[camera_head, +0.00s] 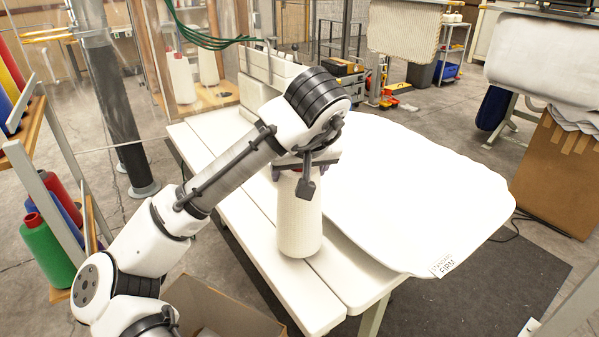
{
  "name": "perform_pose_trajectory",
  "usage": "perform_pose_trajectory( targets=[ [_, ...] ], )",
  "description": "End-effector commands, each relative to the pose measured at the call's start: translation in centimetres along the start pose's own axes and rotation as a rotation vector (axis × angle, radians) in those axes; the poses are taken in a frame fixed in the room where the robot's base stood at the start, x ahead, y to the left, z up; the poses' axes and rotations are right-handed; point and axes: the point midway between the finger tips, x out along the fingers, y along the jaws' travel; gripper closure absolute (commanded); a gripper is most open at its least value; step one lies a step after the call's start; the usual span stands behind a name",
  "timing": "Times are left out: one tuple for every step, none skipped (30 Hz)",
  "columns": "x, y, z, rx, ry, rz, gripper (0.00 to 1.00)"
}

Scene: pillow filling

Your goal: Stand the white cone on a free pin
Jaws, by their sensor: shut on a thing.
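The white cone (300,225) is upright over the white table (330,318), with its wide end down. My gripper (302,172) is shut on its narrow top, coming from above. I cannot tell whether the cone's base touches the table or hangs just above it. A rack (50,195) at the left edge holds coloured cones: a green cone (47,257), red and blue ones behind it, and more on the upper shelf. I cannot make out a free pin clearly; the rack is partly cut off by the picture's edge.
A large white pillow (420,195) covers the table's right part. An open cardboard box (215,310) stands below the table's front left. A dark post (118,115) stands between rack and table. White cones (181,78) stand behind a clear panel at the back.

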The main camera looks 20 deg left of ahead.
Motion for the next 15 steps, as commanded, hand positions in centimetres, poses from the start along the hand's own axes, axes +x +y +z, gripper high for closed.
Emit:
perform_pose_trajectory(
  targets=[
    [0.45,-0.04,0.34,0.0,0.0,0.001,0.96],
    [0.66,-0.02,0.47,-0.001,0.001,0.001,0.96],
    [0.85,0.0,0.57,-0.001,0.003,0.001,0.96],
    [0.91,0.02,0.61,-0.001,0.003,0.002,0.96],
    [0.93,0.03,0.61,-0.001,0.003,0.002,0.96],
    [0.92,0.03,0.6,-0.001,0.003,0.002,0.96],
    [0.91,0.03,0.6,-0.001,0.003,0.002,0.96],
    [0.91,0.03,0.6,-0.001,0.003,0.002,0.96],
    [0.91,0.03,0.6,-0.001,0.003,0.001,0.96],
    [0.94,0.03,0.62,-0.001,0.003,0.002,0.96],
    [1.0,0.04,0.66,-0.001,0.003,0.002,0.96],
    [1.12,0.04,0.74,0.0,0.002,0.002,0.96],
    [1.22,0.04,0.81,0.0,0.002,0.002,0.96],
    [1.17,0.03,0.79,0.0,0.0,0.001,0.27],
    [1.16,0.03,0.78,0.0,0.0,0.001,0.21]
  ],
)
